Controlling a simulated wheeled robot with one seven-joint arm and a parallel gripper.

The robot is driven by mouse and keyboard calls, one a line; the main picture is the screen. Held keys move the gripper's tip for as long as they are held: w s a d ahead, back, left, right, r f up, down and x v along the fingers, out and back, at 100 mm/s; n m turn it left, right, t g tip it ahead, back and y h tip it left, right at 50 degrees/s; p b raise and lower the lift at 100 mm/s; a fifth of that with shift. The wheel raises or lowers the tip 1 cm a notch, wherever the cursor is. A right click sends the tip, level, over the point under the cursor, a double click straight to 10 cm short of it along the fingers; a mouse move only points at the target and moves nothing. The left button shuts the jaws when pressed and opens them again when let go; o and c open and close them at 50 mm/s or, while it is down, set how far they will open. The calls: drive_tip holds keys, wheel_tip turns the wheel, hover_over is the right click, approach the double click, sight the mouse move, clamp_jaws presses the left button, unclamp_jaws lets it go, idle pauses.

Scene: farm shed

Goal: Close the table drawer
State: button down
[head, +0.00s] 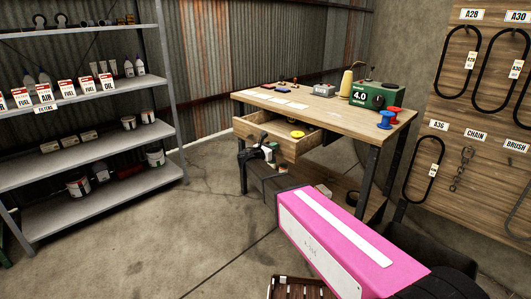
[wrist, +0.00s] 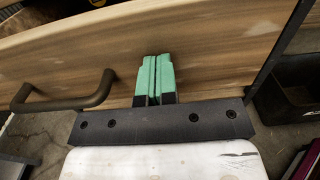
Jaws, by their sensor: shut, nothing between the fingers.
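The wooden table (head: 385,133) stands in the middle right of the head view. Its drawer (head: 256,135) is pulled out toward the left, its inside showing, with a yellow round thing (head: 297,134) in it. In the wrist view the pale wooden drawer front (wrist: 215,60) crosses the picture, with a dark bar handle (wrist: 75,103) at the left. My gripper (wrist: 153,78) has its green fingers shut and empty, pointing at the front to the right of the handle. I cannot tell whether the fingertips touch the wood. In the head view my gripper (head: 269,153) is at the drawer front.
Grey metal shelves (head: 100,95) with cans and boxes stand at the left. A pegboard (head: 460,100) with hanging belts and a chain is at the right. A green box (head: 375,95) and spools are on the tabletop. Open floor (head: 205,200) lies between shelves and table.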

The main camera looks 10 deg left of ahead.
drive_tip(key=x, duration=2.3)
drive_tip(key=shift+w+r, duration=0.1)
drive_tip(key=shift+w+d, duration=0.1)
